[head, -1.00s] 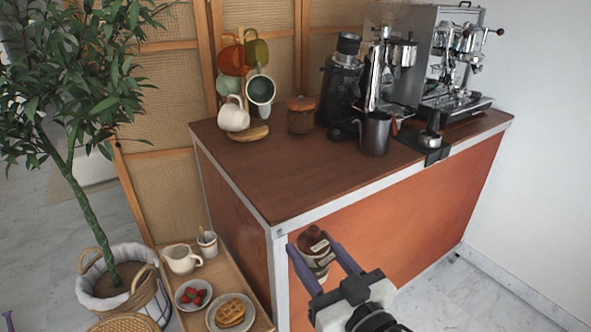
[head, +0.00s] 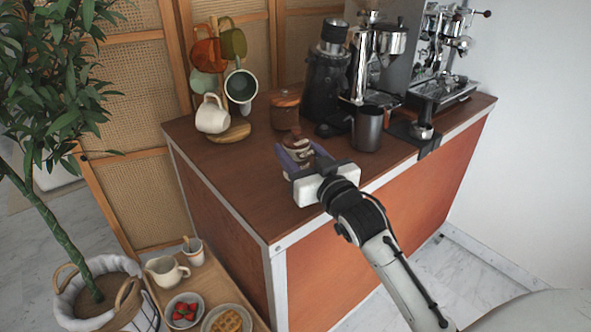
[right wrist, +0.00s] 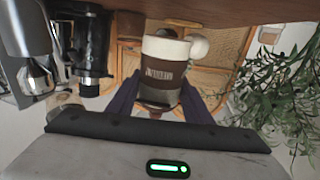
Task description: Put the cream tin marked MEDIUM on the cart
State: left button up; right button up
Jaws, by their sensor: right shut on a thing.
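A cream tin (head: 303,153) with a brown lid and a brown label is between the fingers of my right gripper (head: 297,157), which is shut on it. In the right wrist view the tin (right wrist: 165,48) appears upside down between the two purple fingers (right wrist: 160,95); its label lettering is too small to read for sure. The tin is over the brown top of the cart (head: 240,185), near its middle. I cannot tell whether its base touches the top. My left gripper is not in view.
A mug tree (head: 235,132) with several mugs and a wooden-lidded jar (head: 286,110) stand behind the tin. A black grinder (head: 333,85), a metal pitcher (head: 367,130) and the espresso machine (head: 445,85) stand to the right. The front left of the top is clear.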

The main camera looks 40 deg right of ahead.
notch_tip(320, 180, down, 4)
jog(key=shift+f, duration=0.1)
dwell(0.4)
jog(key=o, duration=0.9)
jog(key=shift+f, duration=0.15)
jog(key=o, duration=0.4)
